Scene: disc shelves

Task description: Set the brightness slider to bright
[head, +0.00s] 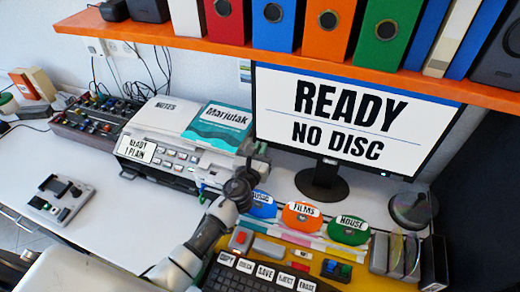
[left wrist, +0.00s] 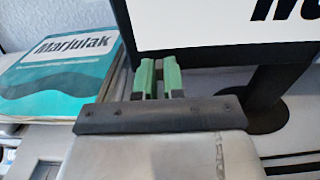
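I cannot make out a part clearly marked as the brightness slider. A small grey box with dark controls (head: 62,198) lies on the left of the desk. A console with small blue, red and green parts (head: 337,268) lies at the front right. The monitor (head: 345,122) reads "READY NO DISC"; its screen also shows in the left wrist view (left wrist: 210,25). My left gripper (head: 250,152) is raised in front of the printer-like machine and monitor, away from both. Its green fingers (left wrist: 158,78) are close together, with nothing visible held. My right gripper is out of view.
The machine (head: 160,152) carries a teal "Marjulak" book (head: 218,127). A mixer (head: 98,118) stands left of it. Labelled discs (head: 302,216) and a keyboard (head: 255,278) lie at the front. An orange shelf (head: 300,62) with binders overhangs the back. The left desk is mostly clear.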

